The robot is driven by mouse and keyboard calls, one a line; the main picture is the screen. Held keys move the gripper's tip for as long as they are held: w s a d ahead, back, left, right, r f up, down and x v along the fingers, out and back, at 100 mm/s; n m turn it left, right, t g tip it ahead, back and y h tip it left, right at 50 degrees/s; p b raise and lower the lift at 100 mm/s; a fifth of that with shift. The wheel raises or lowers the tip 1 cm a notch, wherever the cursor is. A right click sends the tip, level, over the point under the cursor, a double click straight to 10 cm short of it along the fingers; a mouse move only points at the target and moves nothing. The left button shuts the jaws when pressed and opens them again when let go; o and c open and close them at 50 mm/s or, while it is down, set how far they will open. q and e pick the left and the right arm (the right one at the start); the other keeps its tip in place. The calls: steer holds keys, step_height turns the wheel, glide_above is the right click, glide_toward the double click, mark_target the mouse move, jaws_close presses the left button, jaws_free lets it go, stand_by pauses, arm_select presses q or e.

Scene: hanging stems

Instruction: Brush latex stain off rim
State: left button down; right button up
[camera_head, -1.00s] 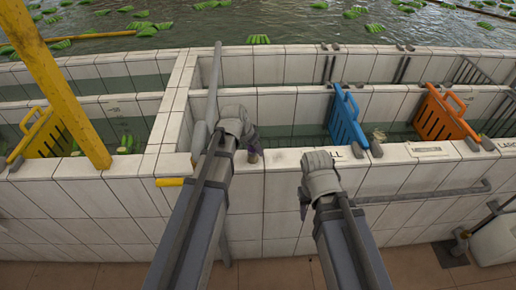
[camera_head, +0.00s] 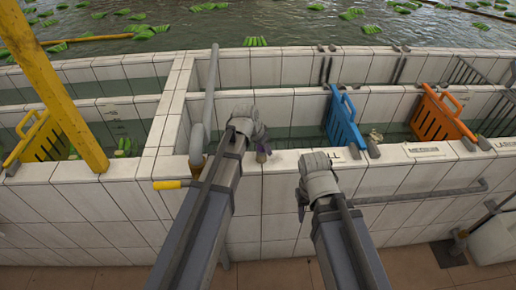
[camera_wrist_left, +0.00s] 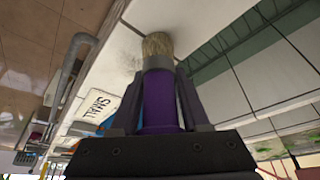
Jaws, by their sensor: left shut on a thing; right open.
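My left gripper (camera_head: 259,138) is shut on a brush with a purple handle (camera_wrist_left: 162,105) and pale bristles (camera_wrist_left: 157,44). The brush (camera_head: 262,153) points down at the white tiled rim (camera_head: 283,160) of the front basin. In the left wrist view the bristles are at the rim surface; I cannot tell if they press on it. A faint grey-brown smudge (camera_wrist_left: 122,48) shows on the rim beside the bristles. My right gripper (camera_head: 302,203) is open and empty, in front of the basin wall and right of the left gripper; its fingers are partly hidden by the wrist.
A grey pipe (camera_head: 211,90) rises just left of my left gripper, with a yellow-handled lever (camera_head: 167,184) below. A yellow post (camera_head: 52,80) stands at the left.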

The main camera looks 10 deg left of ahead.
arm_select(q)
steer(key=shift+w+d+f, duration=0.1)
steer(key=shift+w+d, duration=0.25)
steer(key=shift+d, duration=0.95)
steer(key=shift+w+d+r, duration=0.1)
steer(key=shift+w+d, duration=0.3)
steer(key=shift+d, duration=0.9)
steer(key=shift+w+d+f, duration=0.1)
steer(key=shift+w+d, duration=0.25)
steer(key=shift+d, duration=0.95)
steer(key=shift+a, duration=0.15)
steer(key=shift+s+a, duration=0.3)
steer(key=shift+a, duration=0.65)
steer(key=shift+s+a, duration=0.25)
steer(key=shift+a, duration=0.65)
steer(key=shift+s+a, duration=0.3)
steer(key=shift+a, duration=0.65)
steer(key=shift+s+a, duration=0.3)
steer(key=shift+a, duration=0.65)
